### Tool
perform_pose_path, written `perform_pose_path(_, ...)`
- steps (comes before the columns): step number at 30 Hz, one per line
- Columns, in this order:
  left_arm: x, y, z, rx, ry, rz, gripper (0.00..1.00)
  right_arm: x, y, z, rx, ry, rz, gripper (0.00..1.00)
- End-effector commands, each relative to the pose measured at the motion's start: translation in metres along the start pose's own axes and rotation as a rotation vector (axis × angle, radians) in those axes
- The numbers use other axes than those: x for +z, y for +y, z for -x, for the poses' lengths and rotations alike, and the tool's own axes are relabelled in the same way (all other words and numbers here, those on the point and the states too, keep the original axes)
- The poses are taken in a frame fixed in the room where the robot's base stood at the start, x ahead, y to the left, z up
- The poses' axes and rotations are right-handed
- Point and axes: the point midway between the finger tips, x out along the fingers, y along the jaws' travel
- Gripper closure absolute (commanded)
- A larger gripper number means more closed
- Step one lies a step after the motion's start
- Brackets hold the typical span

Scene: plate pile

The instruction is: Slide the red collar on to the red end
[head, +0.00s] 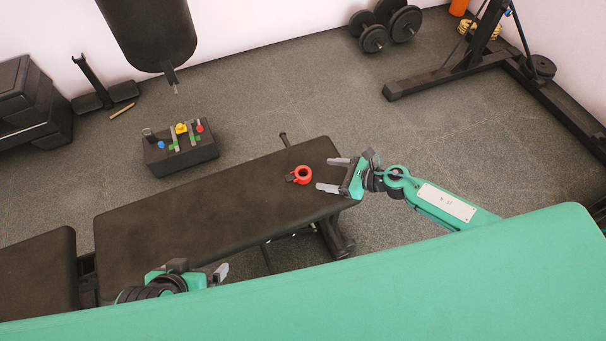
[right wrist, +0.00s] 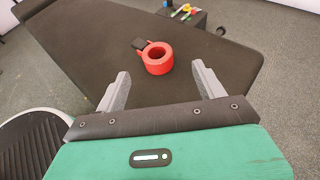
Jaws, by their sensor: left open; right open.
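The red collar (head: 304,181), a thick ring with a small dark block on its side, lies on the black bench pad near its right end. It also shows in the right wrist view (right wrist: 158,69), ahead of the fingers. My right gripper (head: 334,175) is open and empty, its two fingers pointing at the collar from the right, apart from it. A red end (head: 199,128) shows on the dark box on the floor beyond the bench, small in view. My left gripper (head: 219,272) is open at the bench's near edge, partly hidden by my green body.
The dark box (head: 182,158) also carries blue, yellow and green pieces. The bench pad (head: 190,210) is otherwise clear. A punching bag (head: 150,35) hangs behind the box. Dumbbells (head: 374,39) and a black rack frame (head: 440,80) stand at the back right.

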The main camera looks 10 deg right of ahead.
Motion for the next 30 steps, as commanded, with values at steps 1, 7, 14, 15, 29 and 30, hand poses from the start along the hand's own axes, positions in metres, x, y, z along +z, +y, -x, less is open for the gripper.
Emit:
perform_pose_path(1, 0.0, 0.0, 0.0, 0.0, 0.002, 0.0, 0.0, 0.001, -0.001, -0.009, -0.001, -0.002, -0.001, 0.29)
perform_pose_path(7, 0.0, 0.001, -0.001, 0.001, 0.004, 0.0, 0.0, 0.0, 0.0, -0.025, -0.001, 0.0, -0.001, 0.29)
perform_pose_path(14, 0.0, 0.0, -0.001, 0.001, 0.003, 0.0, 0.0, 0.0, 0.005, -0.055, -0.001, -0.002, -0.003, 0.29)
perform_pose_path(15, 0.0, 0.0, -0.001, 0.001, 0.003, 0.0, 0.0, -0.001, 0.006, -0.061, -0.001, -0.001, -0.003, 0.29)
perform_pose_path(29, -0.004, 0.004, -0.003, 0.01, 0.027, -0.003, 0.0, -0.002, 0.005, -0.077, -0.001, 0.0, -0.002, 0.37)
perform_pose_path(30, -0.004, 0.004, -0.003, 0.01, 0.026, -0.003, 0.0, -0.002, 0.006, -0.077, -0.001, 0.0, -0.002, 0.45)
